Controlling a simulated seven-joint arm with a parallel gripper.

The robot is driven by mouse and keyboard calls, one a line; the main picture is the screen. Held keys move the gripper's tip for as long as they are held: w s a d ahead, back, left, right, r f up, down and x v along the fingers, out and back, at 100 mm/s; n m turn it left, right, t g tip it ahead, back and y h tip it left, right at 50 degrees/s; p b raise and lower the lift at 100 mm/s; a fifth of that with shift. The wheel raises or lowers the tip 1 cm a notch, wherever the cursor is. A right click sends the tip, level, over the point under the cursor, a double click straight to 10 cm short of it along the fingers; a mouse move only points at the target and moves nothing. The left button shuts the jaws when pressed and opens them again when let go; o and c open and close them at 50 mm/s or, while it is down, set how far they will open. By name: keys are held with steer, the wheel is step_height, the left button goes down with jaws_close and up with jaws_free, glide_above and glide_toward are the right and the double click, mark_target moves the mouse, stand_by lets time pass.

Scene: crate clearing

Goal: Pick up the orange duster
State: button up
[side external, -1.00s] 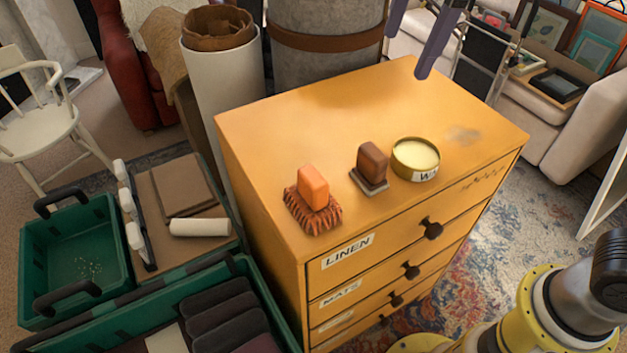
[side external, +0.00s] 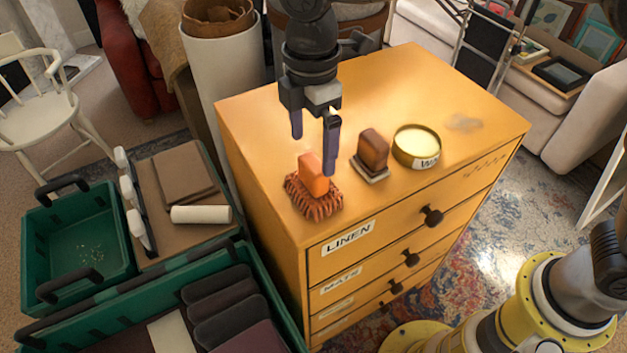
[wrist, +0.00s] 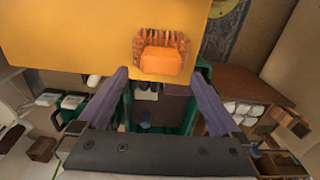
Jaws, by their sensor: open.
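The orange duster (side external: 314,176) has a block-shaped orange handle on a fringed rust-brown base. It sits on the front left corner of the yellow chest top. My gripper (side external: 313,157) is open and empty, pointing down just above and behind the duster. One finger partly overlaps the duster's right edge in the side view. In the wrist view the duster (wrist: 161,60) lies beyond the two fingertips of my gripper (wrist: 159,80), roughly centred between them. I cannot tell the exact height of the fingertips above the duster.
A brown brush (side external: 372,152) stands close to the right of the duster, and a round tin of wax (side external: 417,146) is beside it. The chest top (side external: 455,85) is clear at the back right. Green crates (side external: 75,245) stand lower at left.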

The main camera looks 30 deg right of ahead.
mark_target(313, 162)
steer(key=shift+d+f, duration=0.1)
steer(key=shift+f, duration=2.75)
steer(key=c, duration=1.4)
steer(key=shift+r, duration=0.15)
steer(key=shift+r, duration=0.25)
steer(key=r, duration=0.3)
steer(key=shift+s+d+r, duration=0.15)
steer(key=shift+s+r, duration=0.05)
steer(key=shift+s, duration=0.1)
steer(key=s+d+r, duration=0.2)
steer(key=s+r, duration=0.1)
steer(key=s+d+r, duration=0.3)
steer(key=s, duration=0.1)
steer(key=s+d+r, duration=0.3)
steer(key=shift+s, duration=0.35)
